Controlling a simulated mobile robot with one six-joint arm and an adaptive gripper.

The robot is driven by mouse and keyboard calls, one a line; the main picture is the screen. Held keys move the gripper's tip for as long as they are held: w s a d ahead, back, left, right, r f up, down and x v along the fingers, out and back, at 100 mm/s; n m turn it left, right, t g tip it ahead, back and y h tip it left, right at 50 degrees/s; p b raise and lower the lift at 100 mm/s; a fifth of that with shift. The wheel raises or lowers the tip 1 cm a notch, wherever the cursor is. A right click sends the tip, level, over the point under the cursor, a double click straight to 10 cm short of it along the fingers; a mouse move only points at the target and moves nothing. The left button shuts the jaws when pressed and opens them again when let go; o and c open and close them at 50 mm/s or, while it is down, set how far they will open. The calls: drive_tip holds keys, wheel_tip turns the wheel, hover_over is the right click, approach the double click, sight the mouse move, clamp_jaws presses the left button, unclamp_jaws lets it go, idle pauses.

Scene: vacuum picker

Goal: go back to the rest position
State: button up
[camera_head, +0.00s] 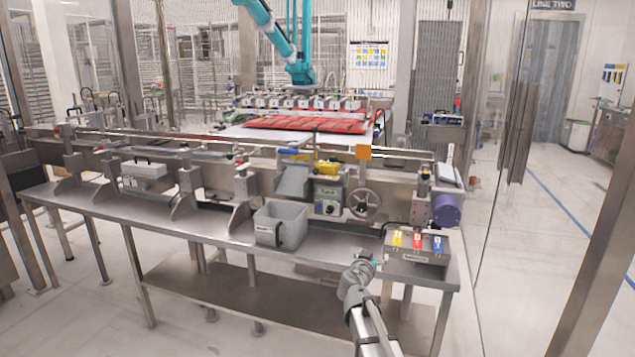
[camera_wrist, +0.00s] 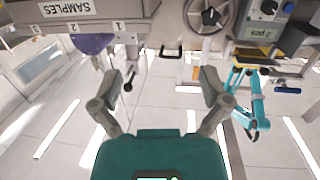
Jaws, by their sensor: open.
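My gripper (camera_head: 376,262) is at the end of my arm in the lower right of the head view, by the front edge of the steel bench (camera_head: 330,244). It is left of the sample box and appears small there. In the wrist view my gripper (camera_wrist: 162,80) has its two fingers spread wide apart, with nothing between them. The wrist picture is upside down.
The sample box (camera_head: 416,268) holds yellow, red and blue items in its slots. A grey bin (camera_head: 268,230) stands left on the bench. A handwheel (camera_head: 365,204), control box (camera_head: 328,198) and purple cylinder (camera_head: 447,210) are behind. Floor at right is clear.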

drive_tip(key=s+d+f+g, duration=0.3)
drive_tip(key=s+f+g, duration=0.15)
drive_tip(key=s, duration=0.25)
drive_tip(key=s+d+f+g, duration=0.4)
drive_tip(key=s+f, duration=0.2)
drive_tip(key=s, duration=0.2)
drive_tip(key=s+a+f+n+g+y, duration=0.2)
drive_tip(key=s+a+f+g+y, duration=0.15)
drive_tip(key=s, duration=0.45)
drive_tip(key=s+a+f+n+g+y, duration=0.2)
drive_tip(key=s+a+n+g+y, duration=0.15)
drive_tip(key=s, duration=0.45)
wheel_tip(320, 180, up, 26)
drive_tip(key=p, duration=2.6)
drive_tip(key=shift+d+m+p, duration=0.3)
drive_tip(key=shift+m+p, duration=0.05)
drive_tip(key=shift+p, duration=0.05)
drive_tip(key=shift+s+f, duration=0.1)
drive_tip(key=shift+c, duration=0.2)
